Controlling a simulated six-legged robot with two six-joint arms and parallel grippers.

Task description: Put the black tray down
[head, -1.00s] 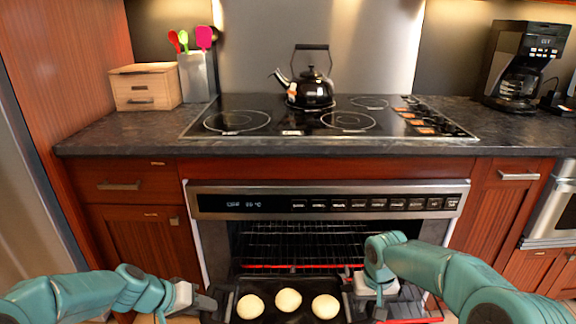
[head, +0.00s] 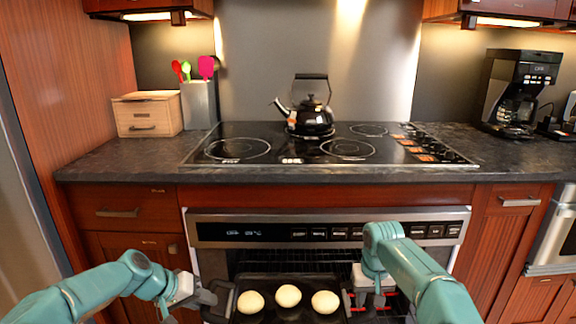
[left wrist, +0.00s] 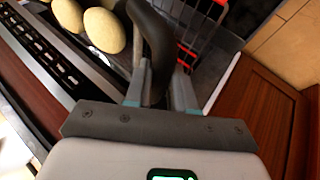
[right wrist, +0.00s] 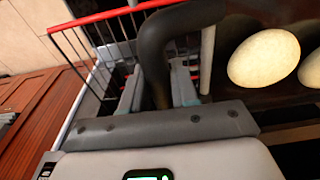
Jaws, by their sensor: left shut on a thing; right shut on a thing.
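The black tray (head: 288,281) carries three pale round buns, the middle one (head: 288,296) among them, and is held level in front of the open oven (head: 330,230). My left gripper (head: 215,296) is shut on the tray's left handle; the dark curved handle (left wrist: 152,50) shows between its fingers in the left wrist view. My right gripper (head: 372,288) is shut on the right handle; that handle (right wrist: 155,60) shows between its fingers in the right wrist view. Red-edged racks show close to the tray in both wrist views. Whether the tray touches a rack is hidden.
Above the oven are a stove top (head: 330,145) with a black kettle (head: 311,118), a wooden box (head: 147,114), a utensil holder (head: 199,104) and a coffee maker (head: 513,92). Wooden cabinets (head: 133,232) flank the oven.

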